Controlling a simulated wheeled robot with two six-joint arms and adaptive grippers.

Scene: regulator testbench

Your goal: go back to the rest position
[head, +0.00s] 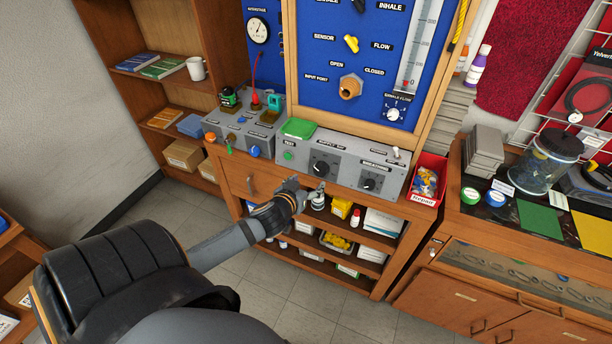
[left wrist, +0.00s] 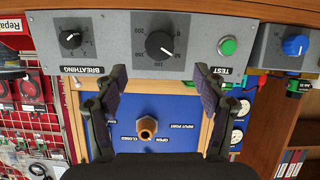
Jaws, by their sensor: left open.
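My left gripper (head: 308,190) reaches in from the left in the head view, in front of the grey control box (head: 345,150). In the left wrist view its two dark fingers (left wrist: 160,75) are spread wide with nothing between them. The box shows upside down there, with a large black knob (left wrist: 160,46), a smaller black breathing knob (left wrist: 71,40) and a green test button (left wrist: 228,46). The fingertips appear near the box's front; I cannot tell whether they touch it. My right gripper is not in view.
A blue panel (head: 320,75) with a brass input port (head: 350,86) stands behind the box. A red bin (head: 428,180) sits at its right end. Below are shelves with small boxes (head: 380,222). A wooden cabinet (head: 500,270) stands at right. Floor tiles (head: 300,310) are clear in front.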

